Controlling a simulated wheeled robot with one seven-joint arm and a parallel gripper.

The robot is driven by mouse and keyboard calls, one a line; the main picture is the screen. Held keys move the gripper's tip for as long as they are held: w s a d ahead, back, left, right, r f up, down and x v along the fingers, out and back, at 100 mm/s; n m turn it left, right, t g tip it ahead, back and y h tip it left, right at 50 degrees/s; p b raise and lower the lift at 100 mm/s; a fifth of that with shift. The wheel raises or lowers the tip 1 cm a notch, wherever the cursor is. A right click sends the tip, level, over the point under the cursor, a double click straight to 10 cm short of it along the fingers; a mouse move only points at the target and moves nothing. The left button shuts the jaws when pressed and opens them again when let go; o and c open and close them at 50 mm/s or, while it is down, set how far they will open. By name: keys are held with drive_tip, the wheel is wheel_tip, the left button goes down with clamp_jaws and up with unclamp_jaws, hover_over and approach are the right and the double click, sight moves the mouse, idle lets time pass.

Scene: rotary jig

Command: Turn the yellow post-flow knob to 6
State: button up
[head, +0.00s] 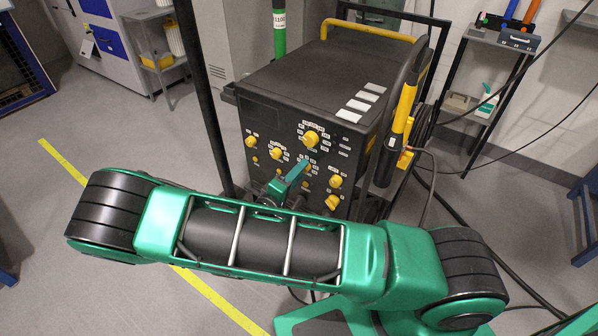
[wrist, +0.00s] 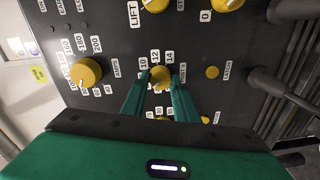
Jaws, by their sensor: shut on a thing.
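The yellow knob (wrist: 159,74) in the middle of the wrist view has labels 10, 12 and 14 around its upper side, and small lettering to its right that seems to read POST S. My gripper (wrist: 159,84) is shut on this knob, one green finger on each side. The fingers hide the knob's sides and some lower numbers, and I cannot read its setting surely. In the head view my gripper (head: 302,170) reaches the front panel of the black machine (head: 265,108), and the held knob is mostly hidden there.
Other yellow knobs sit close by: an amps knob (wrist: 85,73) to the left and one beside LIFT (wrist: 154,4) above. A small yellow button (wrist: 212,72) is to the right. A yellow-and-black torch (head: 402,118) hangs on the machine's right side, with cables below.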

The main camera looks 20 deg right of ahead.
drive_tip(key=shift+w+a+f, duration=0.1)
drive_tip(key=shift+a+f, duration=0.05)
drive_tip(key=shift+a, duration=0.1)
drive_tip(key=o, duration=1)
drive_tip(key=shift+o, duration=0.2)
drive_tip(key=shift+d, duration=0.1)
drive_tip(key=v, duration=1)
drive_tip(key=shift+s+a, duration=0.25)
drive_tip(key=shift+a, duration=0.05)
